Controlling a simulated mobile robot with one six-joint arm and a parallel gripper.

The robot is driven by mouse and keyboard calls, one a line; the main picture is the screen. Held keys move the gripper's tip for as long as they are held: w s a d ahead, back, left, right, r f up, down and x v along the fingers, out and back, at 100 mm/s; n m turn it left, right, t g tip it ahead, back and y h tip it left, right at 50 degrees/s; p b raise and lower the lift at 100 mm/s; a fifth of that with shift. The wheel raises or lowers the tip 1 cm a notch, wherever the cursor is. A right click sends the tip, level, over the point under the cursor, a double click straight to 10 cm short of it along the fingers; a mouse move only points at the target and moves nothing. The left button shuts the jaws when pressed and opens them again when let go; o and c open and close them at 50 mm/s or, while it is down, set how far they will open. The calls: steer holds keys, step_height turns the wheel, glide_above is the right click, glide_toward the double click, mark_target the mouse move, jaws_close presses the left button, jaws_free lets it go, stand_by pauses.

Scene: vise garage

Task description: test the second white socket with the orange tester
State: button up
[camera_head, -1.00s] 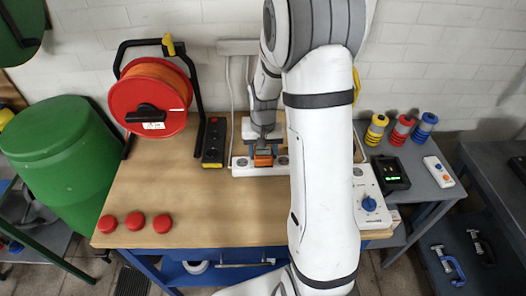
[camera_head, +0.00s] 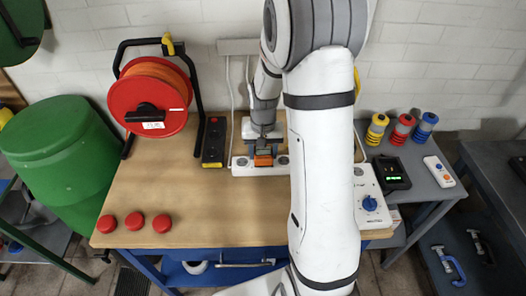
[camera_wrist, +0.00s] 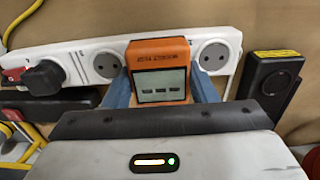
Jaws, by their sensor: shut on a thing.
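The orange tester (camera_wrist: 158,68) is held between the two blue fingers of my gripper (camera_wrist: 160,88), with its grey display showing dashes. The tester also shows in the head view (camera_head: 263,158), over the white socket strip (camera_head: 240,170). In the wrist view the white strip (camera_wrist: 82,46) runs behind the tester. One round socket (camera_wrist: 215,57) is bare to its right and another (camera_wrist: 106,64) to its left. A black plug (camera_wrist: 45,76) sits further left on the strip. The tester hides the strip behind it; I cannot tell whether its pins are in a socket.
A black power strip (camera_head: 214,142) lies left of the white strip. A red cable reel (camera_head: 152,95) stands at the back left. Three red discs (camera_head: 134,222) lie at the front left. A white box with a blue knob (camera_head: 369,203) is at the right. The middle of the bench is clear.

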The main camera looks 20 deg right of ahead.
mark_target(263, 151)
steer(key=shift+f+b, duration=0.5)
steer(key=shift+f, duration=0.1)
stand_by(0.3)
steer(key=o, duration=1.5)
steer(key=shift+r, duration=0.15)
step_height(263, 151, up, 7)
steer(key=shift+b, duration=0.3)
steer(key=shift+r, duration=0.3)
